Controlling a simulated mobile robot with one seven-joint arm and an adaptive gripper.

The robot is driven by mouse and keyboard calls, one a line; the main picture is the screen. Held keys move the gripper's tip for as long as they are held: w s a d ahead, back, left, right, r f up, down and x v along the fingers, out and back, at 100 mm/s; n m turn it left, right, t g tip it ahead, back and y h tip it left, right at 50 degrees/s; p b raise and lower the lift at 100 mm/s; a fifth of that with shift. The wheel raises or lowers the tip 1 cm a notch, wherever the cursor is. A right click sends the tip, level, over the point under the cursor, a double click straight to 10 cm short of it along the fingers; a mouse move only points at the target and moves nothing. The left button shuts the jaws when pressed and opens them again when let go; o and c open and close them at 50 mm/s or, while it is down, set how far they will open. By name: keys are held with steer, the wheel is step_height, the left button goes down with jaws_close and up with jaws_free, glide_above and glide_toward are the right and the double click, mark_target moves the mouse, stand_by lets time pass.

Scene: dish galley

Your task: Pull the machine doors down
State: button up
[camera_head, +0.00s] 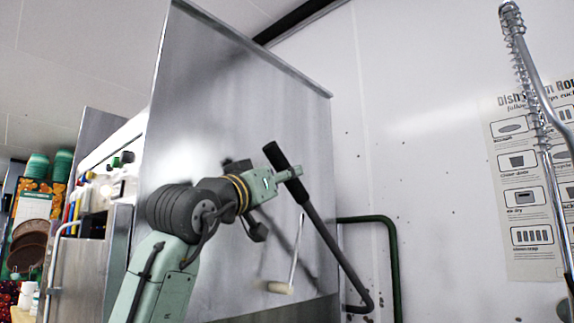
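The machine is a tall stainless steel housing (240,110) whose broad flat panel fills the middle of the view. A dark bar handle (335,250) with a thick black grip slants down to the right in front of it and bends at its lower end. Whether the fingers press on the bar cannot be told. My arm covers the lower left of the panel. The doors' lower edges are not clearly visible.
A thin rod with a cream knob (281,288) hangs beside the panel. A green pipe (392,255) runs along the white wall. A spring hose (530,90) and a poster (525,190) are at right. Shelves with green cups (38,166) are at far left.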

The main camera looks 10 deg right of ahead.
steer(key=shift+p+x, duration=0.4)
steer(key=shift+x, duration=1.05)
steer(key=shift+c, duration=0.2)
jaws_close()
